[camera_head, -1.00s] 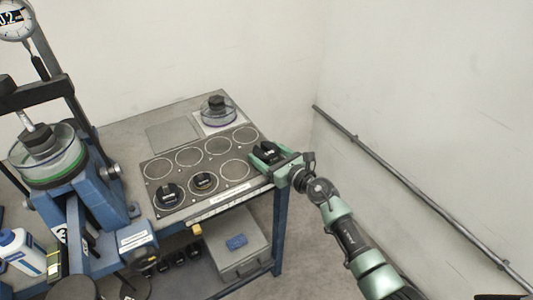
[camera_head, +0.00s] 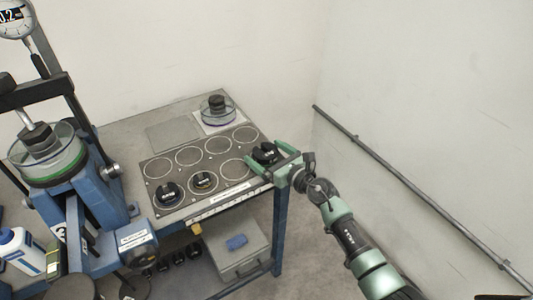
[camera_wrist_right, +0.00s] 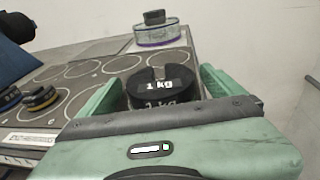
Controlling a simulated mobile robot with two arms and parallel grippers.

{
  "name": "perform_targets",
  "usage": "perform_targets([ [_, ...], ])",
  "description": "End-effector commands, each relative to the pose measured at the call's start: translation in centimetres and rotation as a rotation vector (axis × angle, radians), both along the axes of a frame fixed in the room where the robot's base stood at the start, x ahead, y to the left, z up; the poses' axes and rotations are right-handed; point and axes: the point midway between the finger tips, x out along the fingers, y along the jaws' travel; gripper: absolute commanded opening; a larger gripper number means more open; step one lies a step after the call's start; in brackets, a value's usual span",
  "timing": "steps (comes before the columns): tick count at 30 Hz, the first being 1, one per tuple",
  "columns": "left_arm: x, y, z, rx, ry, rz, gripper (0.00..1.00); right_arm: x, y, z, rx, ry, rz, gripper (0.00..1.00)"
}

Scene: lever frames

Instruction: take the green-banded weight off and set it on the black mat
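The black mat (camera_head: 217,146) with ringed places lies on the table. A black slotted weight marked 1 kg (camera_head: 266,152) stands upright at the mat's right end; it also shows in the right wrist view (camera_wrist_right: 162,88). No green band can be made out on it. My right gripper (camera_head: 267,158) is open around it, with a gap to each finger in the right wrist view. A clear round pan with a green band (camera_head: 50,168) sits on the blue lever frame at left, with dark weights (camera_head: 40,142) on it. My left gripper is not in view.
A purple-banded clear pan (camera_head: 217,118) with a dark weight stands behind. A grey plate (camera_head: 172,136) lies beside it. A wall rail (camera_head: 400,180) runs at right.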

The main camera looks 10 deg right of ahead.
Motion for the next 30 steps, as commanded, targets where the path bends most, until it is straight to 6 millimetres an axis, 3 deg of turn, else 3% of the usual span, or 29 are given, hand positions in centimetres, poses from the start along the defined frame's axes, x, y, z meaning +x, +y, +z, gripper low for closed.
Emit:
perform_targets([
  [5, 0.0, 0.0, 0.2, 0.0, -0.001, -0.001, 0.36, -0.8, -0.3, -0.3, -0.003, 0.007, 0.001, 0.96],
  [17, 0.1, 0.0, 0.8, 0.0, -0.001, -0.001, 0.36, -6.2, -3.1, 0.8, -0.002, 0.002, 0.0, 0.96],
  [25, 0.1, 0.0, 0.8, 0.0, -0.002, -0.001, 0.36, -7.0, -3.4, 1.3, 0.014, -0.003, -0.006, 0.96],
  [28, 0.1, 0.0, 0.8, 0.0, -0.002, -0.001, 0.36, -7.4, -3.6, 2.8, 0.137, -0.018, -0.053, 0.96],
  [30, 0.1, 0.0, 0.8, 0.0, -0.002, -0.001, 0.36, -8.0, -4.4, 5.0, 0.327, -0.037, -0.128, 0.96],
])
